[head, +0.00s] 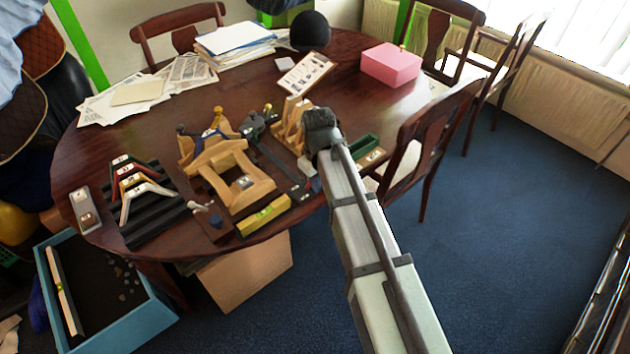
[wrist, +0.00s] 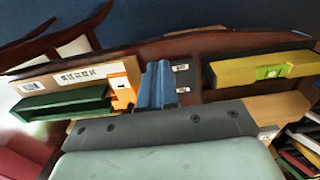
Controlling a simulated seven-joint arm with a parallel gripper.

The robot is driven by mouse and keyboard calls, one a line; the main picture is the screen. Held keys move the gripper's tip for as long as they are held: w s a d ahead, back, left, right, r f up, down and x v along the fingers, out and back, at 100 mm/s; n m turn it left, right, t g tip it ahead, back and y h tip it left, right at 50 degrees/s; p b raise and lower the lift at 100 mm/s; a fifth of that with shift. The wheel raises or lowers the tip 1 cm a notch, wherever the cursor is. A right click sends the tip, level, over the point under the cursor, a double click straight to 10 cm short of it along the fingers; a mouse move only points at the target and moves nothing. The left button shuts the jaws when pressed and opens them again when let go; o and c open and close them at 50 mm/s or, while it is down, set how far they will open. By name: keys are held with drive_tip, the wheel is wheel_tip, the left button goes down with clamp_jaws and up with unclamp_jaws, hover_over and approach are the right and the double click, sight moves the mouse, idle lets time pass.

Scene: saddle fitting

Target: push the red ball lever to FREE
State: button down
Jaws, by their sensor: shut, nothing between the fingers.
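I cannot make out a red ball lever in either view, nor read a FREE mark. My gripper (wrist: 157,88) shows in the wrist view as two blue fingers side by side, shut with nothing between them. In the head view my gripper (head: 313,185) points down at the table's front edge, right of the wooden stand (head: 235,178), and is partly hidden by my arm. In the wrist view, a dark part with two small white labels (wrist: 182,78) lies just right of the fingers. An orange block (wrist: 124,88) lies to their left.
A yellow level (head: 264,215) lies in front of the stand. Beside my gripper is a green tray (wrist: 65,104). A black rack (head: 150,210) holds coloured angle pieces at left. A pink box (head: 391,64) and papers (head: 235,40) are farther back. A chair (head: 430,145) stands at right.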

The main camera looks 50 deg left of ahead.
drive_tip(key=shift+a, duration=1.7)
drive_tip(key=shift+d, duration=0.3)
drive_tip(key=shift+d, duration=0.4)
drive_tip(key=shift+r, duration=3.5)
